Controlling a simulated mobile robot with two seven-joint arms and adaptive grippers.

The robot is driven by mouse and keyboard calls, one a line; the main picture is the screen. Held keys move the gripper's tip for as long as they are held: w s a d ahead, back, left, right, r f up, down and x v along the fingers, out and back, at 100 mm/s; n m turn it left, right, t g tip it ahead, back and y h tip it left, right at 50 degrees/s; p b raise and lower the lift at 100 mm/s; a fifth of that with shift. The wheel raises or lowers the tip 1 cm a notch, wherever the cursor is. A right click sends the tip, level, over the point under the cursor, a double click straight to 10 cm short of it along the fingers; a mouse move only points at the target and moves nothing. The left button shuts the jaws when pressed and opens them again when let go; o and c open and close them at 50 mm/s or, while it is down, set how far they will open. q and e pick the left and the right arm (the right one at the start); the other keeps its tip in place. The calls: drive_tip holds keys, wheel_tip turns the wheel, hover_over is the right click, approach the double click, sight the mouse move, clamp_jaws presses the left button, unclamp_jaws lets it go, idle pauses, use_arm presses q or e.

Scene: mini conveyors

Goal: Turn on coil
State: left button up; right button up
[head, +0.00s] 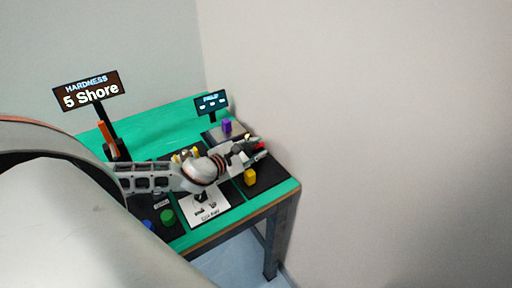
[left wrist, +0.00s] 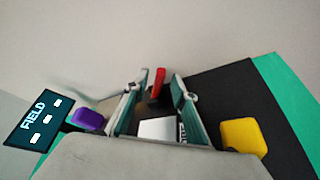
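My left gripper (head: 262,150) reaches over the right end of the green table. In the left wrist view its two fingers (left wrist: 159,82) stand apart. A narrow red piece (left wrist: 158,84), perhaps a switch lever, shows between the fingertips; I cannot tell whether they touch it. A white block with partly hidden lettering (left wrist: 158,128) shows lower between the fingers. A dark FIELD display (left wrist: 40,124) stands at left; it also shows in the head view (head: 212,103). No coil can be made out clearly. My right gripper is not in view.
A purple block (head: 227,127) is near the display and a yellow block (head: 250,177) is on the black mat's near side. A HARDNESS sign reading 5 Shore (head: 91,90) stands at left. Green (head: 167,217) and blue pieces lie nearer. A wall borders the table's right side.

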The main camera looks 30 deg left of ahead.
use_arm(q)
clamp_jaws()
drive_tip(key=shift+d+m+p, duration=0.15)
drive_tip(key=shift+m+p, duration=0.15)
drive_tip(key=shift+p, duration=0.25)
drive_tip(key=shift+s+d+f+t, duration=0.1)
drive_tip(key=shift+f+t, duration=0.05)
drive_tip(key=shift+t, duration=0.15)
drive_tip(key=shift+f+m+p, duration=0.15)
drive_tip(key=shift+m+p, duration=0.2)
drive_tip(key=shift+m, duration=0.05)
unclamp_jaws()
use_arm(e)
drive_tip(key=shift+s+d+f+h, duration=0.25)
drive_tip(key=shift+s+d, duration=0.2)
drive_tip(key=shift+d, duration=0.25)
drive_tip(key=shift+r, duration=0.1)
